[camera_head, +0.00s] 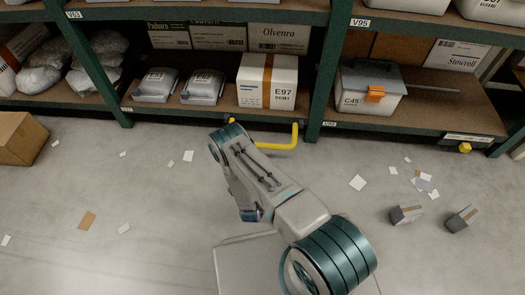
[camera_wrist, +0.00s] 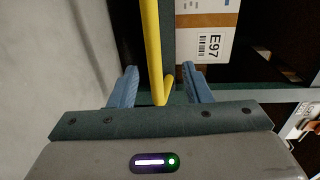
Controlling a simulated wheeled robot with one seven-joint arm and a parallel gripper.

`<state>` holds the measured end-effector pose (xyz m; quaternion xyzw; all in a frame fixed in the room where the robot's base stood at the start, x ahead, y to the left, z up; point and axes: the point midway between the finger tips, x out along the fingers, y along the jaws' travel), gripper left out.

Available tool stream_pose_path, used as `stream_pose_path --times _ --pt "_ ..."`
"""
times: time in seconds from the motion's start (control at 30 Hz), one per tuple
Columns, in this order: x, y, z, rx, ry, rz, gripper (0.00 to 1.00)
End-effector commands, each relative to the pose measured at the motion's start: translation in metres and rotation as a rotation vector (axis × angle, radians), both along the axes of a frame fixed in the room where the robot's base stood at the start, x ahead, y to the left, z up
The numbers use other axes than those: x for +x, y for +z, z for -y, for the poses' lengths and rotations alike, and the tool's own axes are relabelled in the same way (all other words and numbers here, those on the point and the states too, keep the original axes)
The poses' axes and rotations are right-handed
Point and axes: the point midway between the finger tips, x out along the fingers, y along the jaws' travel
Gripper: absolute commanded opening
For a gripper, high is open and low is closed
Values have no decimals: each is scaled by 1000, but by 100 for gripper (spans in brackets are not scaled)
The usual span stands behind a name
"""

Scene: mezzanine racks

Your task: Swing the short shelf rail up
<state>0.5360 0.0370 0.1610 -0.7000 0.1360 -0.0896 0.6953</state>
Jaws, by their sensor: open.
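The short yellow shelf rail (camera_head: 276,147) sticks out low at the front of the middle rack bay in the head view, with an upturned end near the green upright. Its left part is hidden behind my arm. In the wrist view the yellow rail (camera_wrist: 153,45) runs down between the blue fingers of my gripper (camera_wrist: 159,70) and bends near the palm. The fingers are open, one on each side, with gaps between them and the rail.
Box E97 (camera_head: 267,84) and two grey wrapped parcels stand on the middle shelf. A grey-lidded bin C45 (camera_head: 368,90) stands in the right bay. Green uprights (camera_head: 325,75) flank the bay. Paper scraps and two small blocks (camera_head: 407,214) lie on the mostly clear floor.

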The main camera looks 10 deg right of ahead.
Motion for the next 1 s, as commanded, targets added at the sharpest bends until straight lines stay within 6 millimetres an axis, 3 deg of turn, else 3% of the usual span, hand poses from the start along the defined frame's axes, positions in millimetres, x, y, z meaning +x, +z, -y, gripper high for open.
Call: stream_pose_path --times 0.03,0.13,0.27,0.8,1.0 --pt "-7 -12 1 -1 3 16 44" --pt "-14 -18 3 2 7 40 44" --pt "-8 -19 6 3 7 49 44" --pt "91 -22 38 2 7 49 44" --pt "111 -21 45 3 7 47 44"
